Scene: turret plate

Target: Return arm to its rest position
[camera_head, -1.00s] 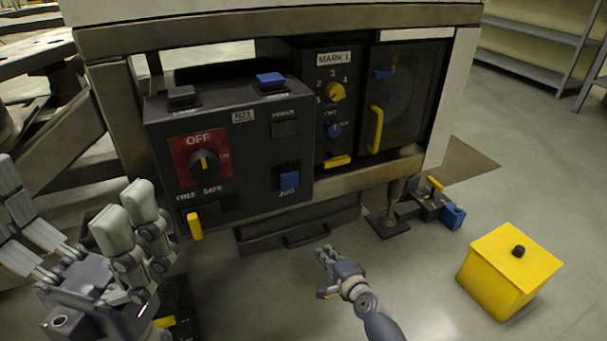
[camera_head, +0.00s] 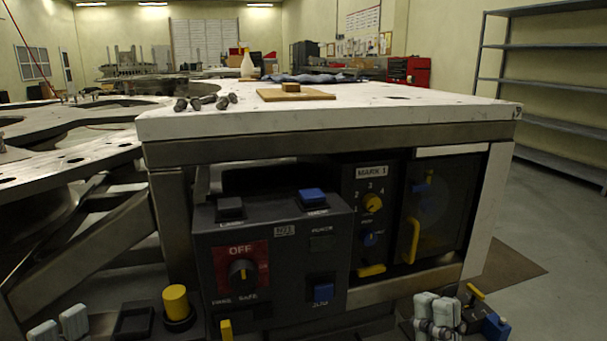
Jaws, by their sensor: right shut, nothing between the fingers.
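My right gripper (camera_head: 437,312) is at the bottom right, below the panel door. Its pale fingers stand upright and close together, with nothing between them. Its arm is cut off by the bottom edge. My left gripper (camera_head: 58,326) shows only as pale fingertips at the bottom left corner. The rest of it is out of view, so I cannot tell whether it is open. Neither gripper visibly holds anything.
A dark control box (camera_head: 285,245) with an OFF dial and blue buttons hangs under the white table top (camera_head: 390,117). The MARK 1 panel (camera_head: 372,212) is beside it. A yellow knob (camera_head: 176,300) stands at lower left.

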